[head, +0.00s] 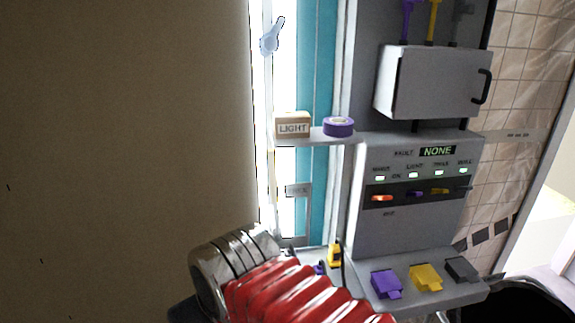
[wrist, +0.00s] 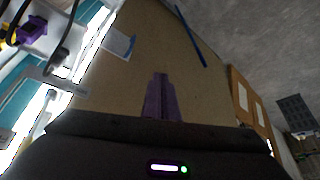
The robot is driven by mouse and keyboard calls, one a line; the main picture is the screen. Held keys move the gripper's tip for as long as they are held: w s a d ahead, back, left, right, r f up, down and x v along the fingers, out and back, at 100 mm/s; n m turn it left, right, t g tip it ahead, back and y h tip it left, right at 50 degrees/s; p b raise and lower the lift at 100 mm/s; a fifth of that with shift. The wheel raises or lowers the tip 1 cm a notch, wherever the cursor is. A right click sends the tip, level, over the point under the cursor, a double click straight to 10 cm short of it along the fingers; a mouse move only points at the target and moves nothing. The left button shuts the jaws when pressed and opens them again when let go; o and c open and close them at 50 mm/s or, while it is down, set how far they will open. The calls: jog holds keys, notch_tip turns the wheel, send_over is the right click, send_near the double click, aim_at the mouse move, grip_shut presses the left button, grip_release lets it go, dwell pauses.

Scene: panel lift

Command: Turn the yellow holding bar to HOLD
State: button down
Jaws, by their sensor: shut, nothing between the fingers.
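No part can be surely told as the holding bar, and I can read no HOLD mark. A small yellow piece (head: 335,253) stands upright in the head view, just beyond my red-sleeved arm, which hides what lies below it. A yellow strip (head: 433,20) hangs above the grey cabinet, between a purple one and a grey one. My gripper (wrist: 160,97) shows in the wrist view as two purple fingers shut together, empty, in front of a plain brown wall. In the head view my gripper is not visible.
A grey panel (head: 405,225) has a row of switches under a NONE display. Purple, yellow and dark blocks sit on its lower ledge (head: 450,297). A shelf holds a LIGHT box (head: 293,125) and purple tape (head: 338,127). The brown wall (head: 120,130) at left is bare.

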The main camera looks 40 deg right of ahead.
jog(key=w+d+r+m, duration=0.4)
jog(key=d+r, duration=0.2)
jog(key=d, duration=0.3)
jog(key=w+d+r+m, duration=0.3)
jog(key=d+r, duration=0.3)
jog(key=d, duration=0.3)
jog(key=s+d+r, duration=0.3)
jog(key=d+r, duration=0.3)
jog(key=s+d+r+t, duration=0.1)
jog(key=s+d+r, duration=0.1)
jog(key=d+r, duration=0.4)
jog(key=shift+s+d+r+t+y, duration=0.3)
jog(key=shift+s+d+r+y, duration=0.1)
jog(key=shift+r, duration=0.15)
jog(key=shift+f, duration=0.1)
jog(key=w+a+f, duration=0.3)
jog(key=w+f, duration=0.5)
jog(key=shift+w+a, duration=0.25)
jog(key=shift+w, duration=0.1)
